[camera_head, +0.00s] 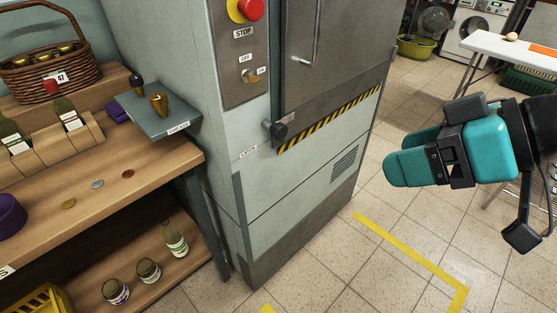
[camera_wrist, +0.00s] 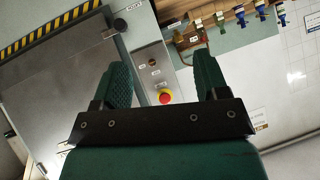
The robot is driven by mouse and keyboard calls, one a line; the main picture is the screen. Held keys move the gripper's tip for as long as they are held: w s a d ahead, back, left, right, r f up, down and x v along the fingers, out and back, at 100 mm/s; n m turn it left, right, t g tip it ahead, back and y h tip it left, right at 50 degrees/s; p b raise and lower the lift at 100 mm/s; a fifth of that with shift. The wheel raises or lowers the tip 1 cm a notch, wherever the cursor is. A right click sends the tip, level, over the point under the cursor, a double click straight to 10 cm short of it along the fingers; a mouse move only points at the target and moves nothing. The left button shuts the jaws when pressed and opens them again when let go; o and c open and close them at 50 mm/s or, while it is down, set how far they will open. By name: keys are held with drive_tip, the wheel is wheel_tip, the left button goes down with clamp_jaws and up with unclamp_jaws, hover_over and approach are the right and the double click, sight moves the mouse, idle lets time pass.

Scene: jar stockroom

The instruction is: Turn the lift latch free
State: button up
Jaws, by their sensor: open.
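The lift latch is a dark round knob (camera_head: 278,131) at the lower left corner of the grey lift door (camera_head: 320,60), beside a small label (camera_head: 248,151) on the cabinet. In the wrist view the knob (camera_wrist: 120,25) shows at the top, near the end of the striped band. My gripper (camera_head: 395,166) has teal fingers and hangs in the air right of the cabinet, well apart from the latch. In the wrist view its two fingers (camera_wrist: 161,68) are spread with nothing between them. The latch's exact turn is too small to tell.
A panel left of the door carries a red stop button (camera_head: 249,9) and a brass off/on switch (camera_head: 250,76). A wooden bench (camera_head: 120,190) with bottles, coins and a basket stands at left. A white table (camera_head: 510,48) is at the back right. Tiled floor before the cabinet is clear.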

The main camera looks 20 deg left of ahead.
drive_tip(key=w+a+f+n+t+y+b, duration=0.1)
drive_tip(key=w+a+f+y+b, duration=0.15)
drive_tip(key=f+b, duration=0.3)
drive_tip(key=w+a+f+n+t+y+b, duration=0.1)
drive_tip(key=w+a+f+y+b, duration=0.1)
drive_tip(key=w+a+f+b, duration=0.3)
drive_tip(key=t+y+b, duration=0.2)
drive_tip(key=t+b, duration=0.2)
drive_tip(key=b, duration=0.1)
approach(282, 134)
drive_tip(key=p+x, duration=0.5)
drive_tip(key=x, duration=0.5)
drive_tip(key=shift+w+a+p, duration=0.15)
drive_tip(key=shift+w+p, duration=0.05)
drive_tip(key=shift+p, duration=0.1)
clamp_jaws()
drive_tip(key=shift+f, duration=0.1)
